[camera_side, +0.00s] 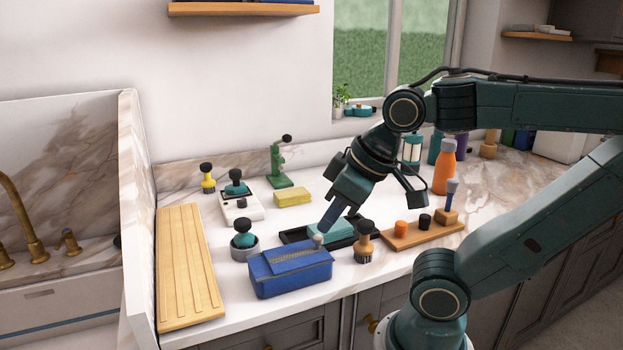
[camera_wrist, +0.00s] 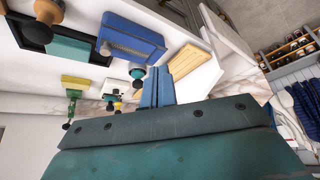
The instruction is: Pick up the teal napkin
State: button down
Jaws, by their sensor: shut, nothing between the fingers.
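The teal napkin (camera_side: 331,230) appears as a flat, folded teal block lying in a black tray (camera_side: 292,236). In the wrist view the napkin (camera_wrist: 70,48) shows at the upper left, on the dark tray (camera_wrist: 30,32). My gripper (camera_side: 323,229) has its blue fingers closed together with nothing between them. In the side view the fingers slant down and cover part of the napkin and tray. In the wrist view my fingertips (camera_wrist: 156,72) are well to the right of the napkin and apart from it. How high they are above the counter is hard to tell.
A blue zipped pouch (camera_side: 290,272) lies in front of the tray, with a small grey knob (camera_side: 318,241) by its back edge. A yellow sponge (camera_side: 293,198) lies behind, a slatted board (camera_side: 186,265) at left.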

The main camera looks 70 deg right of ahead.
jog(key=c, duration=2.1)
grip_release()
jog(key=o, duration=1.7)
jog(key=shift+c, duration=0.2)
jog(key=w+d+m+g+h, duration=0.1)
jog(key=w+d+m+g, duration=0.1)
jog(key=w+d+m, duration=0.4)
jog(key=w+d+m+g, duration=0.1)
jog(key=d+m, duration=0.4)
jog(key=m, duration=0.3)
jog(key=w+d+f+m+g+y, duration=0.1)
jog(key=d+f+m+g, duration=0.1)
jog(key=d+m, duration=1.1)
jog(key=shift+d+f+g, duration=0.3)
jog(key=shift+d+f, duration=0.55)
jog(key=shift+f, duration=0.1)
